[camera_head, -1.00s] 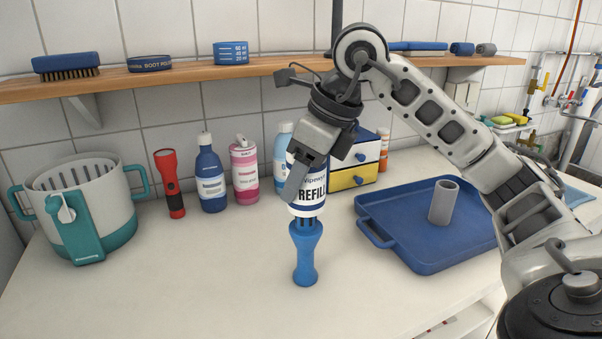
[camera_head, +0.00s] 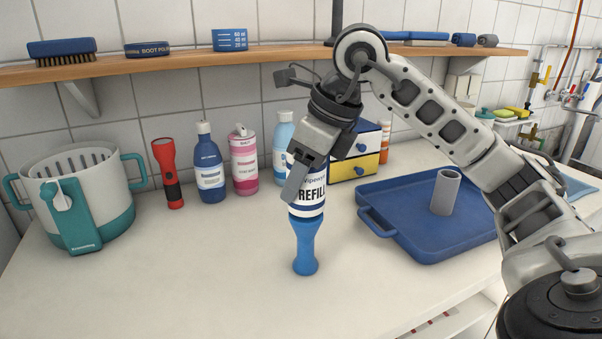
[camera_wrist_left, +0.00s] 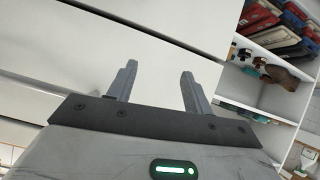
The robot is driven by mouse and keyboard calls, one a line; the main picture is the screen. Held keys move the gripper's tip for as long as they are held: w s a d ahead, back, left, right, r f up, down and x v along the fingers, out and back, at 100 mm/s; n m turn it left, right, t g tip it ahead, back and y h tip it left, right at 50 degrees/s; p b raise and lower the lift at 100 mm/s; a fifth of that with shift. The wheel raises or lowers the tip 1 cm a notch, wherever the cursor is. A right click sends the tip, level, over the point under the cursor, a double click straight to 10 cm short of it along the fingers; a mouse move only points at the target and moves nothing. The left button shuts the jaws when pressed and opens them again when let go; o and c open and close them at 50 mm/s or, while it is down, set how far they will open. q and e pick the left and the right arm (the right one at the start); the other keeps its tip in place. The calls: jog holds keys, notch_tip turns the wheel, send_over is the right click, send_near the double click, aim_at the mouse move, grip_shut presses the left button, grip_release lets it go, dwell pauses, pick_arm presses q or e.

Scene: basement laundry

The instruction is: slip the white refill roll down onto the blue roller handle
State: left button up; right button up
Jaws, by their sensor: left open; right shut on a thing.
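The blue roller handle (camera_head: 306,250) stands upright on the white worktop, its lower part showing. The white refill roll (camera_head: 312,196), lettered REFILL, is upright directly above it, and its lower end meets the top of the handle with no gap that I can see. My right gripper (camera_head: 294,185) is shut on the refill roll, reaching down from above with a finger across its left side. The roll's inside and the handle's top are hidden. My left gripper (camera_wrist_left: 155,85) is open and empty in the left wrist view, in front of white drawer fronts.
A blue tray (camera_head: 420,245) with a grey tube (camera_head: 446,192) lies to the right. Several bottles, a red torch (camera_head: 168,172) and a teal-and-white basket (camera_head: 75,195) stand to the left. A wooden shelf (camera_head: 200,63) runs behind. The worktop's front left is clear.

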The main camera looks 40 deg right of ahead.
pick_arm(q)
jog(key=shift+s+f+b, duration=0.15)
jog(key=shift+f+b, duration=0.25)
pick_arm(e)
jog(key=shift+f, duration=0.6)
jog(key=o, duration=1.1)
jog(key=shift+r, duration=0.1)
jog(key=shift+c, duration=0.2)
pick_arm(q)
jog(key=shift+d+r, duration=0.1)
jog(key=shift+r, duration=0.15)
jog(key=p, duration=0.2)
jog(key=a+r+p, duration=0.1)
jog(key=p, duration=0.2)
jog(key=shift+s+r+m+g, duration=0.1)
jog(key=shift+r+m+g, duration=0.1)
jog(key=shift+m+g, duration=0.1)
pick_arm(e)
jog(key=v, duration=1.6)
